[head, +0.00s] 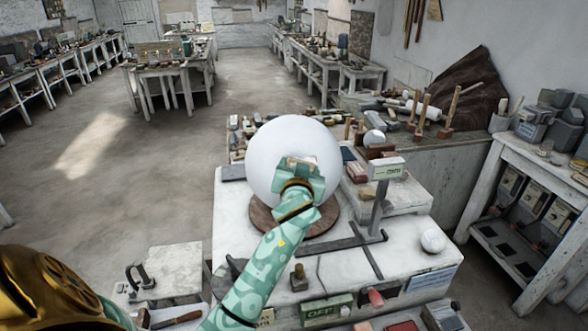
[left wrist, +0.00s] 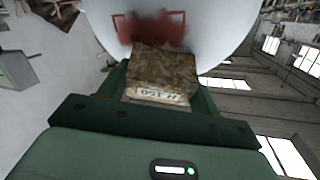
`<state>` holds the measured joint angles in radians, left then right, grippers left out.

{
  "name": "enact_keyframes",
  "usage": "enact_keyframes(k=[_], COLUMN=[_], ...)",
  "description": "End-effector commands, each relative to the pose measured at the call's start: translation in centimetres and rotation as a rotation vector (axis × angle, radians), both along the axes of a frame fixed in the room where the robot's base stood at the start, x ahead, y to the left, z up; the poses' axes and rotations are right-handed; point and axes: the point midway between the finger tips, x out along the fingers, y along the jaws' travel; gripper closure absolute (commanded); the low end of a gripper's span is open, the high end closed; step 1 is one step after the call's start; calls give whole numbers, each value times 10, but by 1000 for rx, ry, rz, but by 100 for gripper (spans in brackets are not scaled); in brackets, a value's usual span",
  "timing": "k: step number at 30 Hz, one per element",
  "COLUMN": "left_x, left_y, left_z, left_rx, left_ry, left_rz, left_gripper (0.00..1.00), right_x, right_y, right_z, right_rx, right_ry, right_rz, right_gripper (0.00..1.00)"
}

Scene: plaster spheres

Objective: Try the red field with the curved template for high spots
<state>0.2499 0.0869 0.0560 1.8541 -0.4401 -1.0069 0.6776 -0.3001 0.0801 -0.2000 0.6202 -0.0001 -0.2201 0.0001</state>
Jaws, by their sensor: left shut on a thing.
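A large white plaster sphere (head: 290,140) rests on a round brown base (head: 262,218) on the white workbench. In the left wrist view the sphere (left wrist: 225,30) fills the top, with a red outlined field and a blurred red patch (left wrist: 150,28). My left gripper (head: 297,170) is in front of the sphere's near face. It is shut on a speckled brown block (left wrist: 165,68) with a label that seems to read 150. The block's far edge overlaps the red patch; I cannot tell whether it touches. I cannot make out a curved template. My right gripper is not in view.
A post with a small sign (head: 386,168) stands right of the sphere. A small white ball (head: 433,240) lies at the bench's right side. Several tools and blocks crowd behind the sphere. A side table (head: 165,270) stands at left, with open floor beyond.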

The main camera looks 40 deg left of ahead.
Motion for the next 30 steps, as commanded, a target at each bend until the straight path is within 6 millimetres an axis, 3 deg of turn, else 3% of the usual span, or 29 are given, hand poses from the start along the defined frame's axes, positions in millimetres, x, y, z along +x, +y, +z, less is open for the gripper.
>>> enact_keyframes(k=[11,30], left_x=[11,-9], left_y=[-15,16], left_z=[-5,7], left_rx=[-1,1], left_ry=[0,1], left_rz=[-1,0], left_gripper=[61,61], right_x=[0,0], right_y=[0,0], right_z=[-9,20], right_rx=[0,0], right_ry=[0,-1], right_rz=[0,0], right_gripper=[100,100])
